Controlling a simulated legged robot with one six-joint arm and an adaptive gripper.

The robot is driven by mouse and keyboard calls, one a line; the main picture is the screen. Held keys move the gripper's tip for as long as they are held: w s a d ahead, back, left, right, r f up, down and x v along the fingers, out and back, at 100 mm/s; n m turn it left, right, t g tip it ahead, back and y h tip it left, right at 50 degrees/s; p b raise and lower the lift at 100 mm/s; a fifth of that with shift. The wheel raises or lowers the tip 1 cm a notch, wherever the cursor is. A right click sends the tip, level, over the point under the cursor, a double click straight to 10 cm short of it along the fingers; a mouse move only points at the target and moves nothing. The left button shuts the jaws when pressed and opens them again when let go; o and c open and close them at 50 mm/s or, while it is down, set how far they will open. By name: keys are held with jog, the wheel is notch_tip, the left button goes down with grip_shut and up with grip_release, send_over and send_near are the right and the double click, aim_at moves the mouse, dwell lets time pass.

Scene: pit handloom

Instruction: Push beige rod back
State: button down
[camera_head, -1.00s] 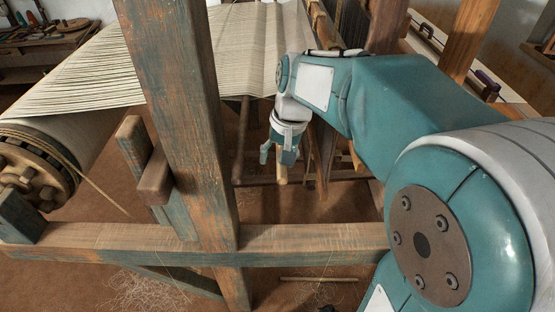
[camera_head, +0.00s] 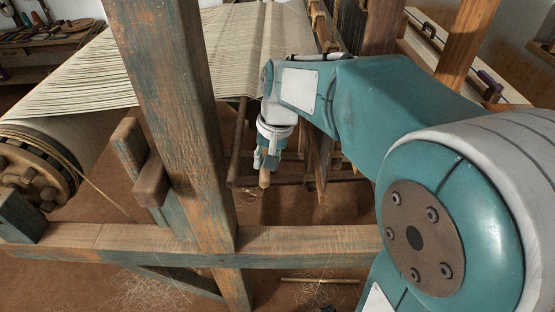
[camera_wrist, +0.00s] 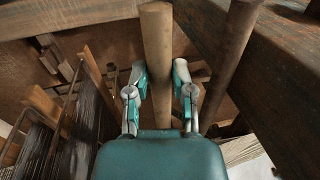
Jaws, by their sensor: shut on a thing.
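The beige rod (camera_wrist: 157,45) runs lengthwise between the two fingers of my gripper (camera_wrist: 160,80) in the wrist view. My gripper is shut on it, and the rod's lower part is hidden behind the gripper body. In the head view my gripper (camera_head: 267,158) points down below the stretched cloth, inside the loom frame. The rounded end of the beige rod (camera_head: 264,180) sticks out below the fingers; the rest of it is hidden by my gripper and arm.
A darker rod (camera_head: 238,140) stands just left of my gripper; a rod also lies close on the right in the wrist view (camera_wrist: 232,55). A thick post (camera_head: 170,110) and a low beam (camera_head: 300,240) stand in front. Striped warp cloth (camera_head: 190,60) spreads above.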

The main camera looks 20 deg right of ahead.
jog(key=shift+w+a+f, duration=0.15)
jog(key=shift+a, duration=0.9)
jog(key=c, duration=0.7)
grip_release()
jog(key=shift+o, duration=1.1)
jog(key=shift+a, duration=0.3)
notch_tip(320, 180, up, 12)
jog(key=d, duration=0.2)
jog(key=shift+s+f, duration=0.15)
jog(key=shift+s, duration=0.1)
jog(key=shift+d, duration=0.1)
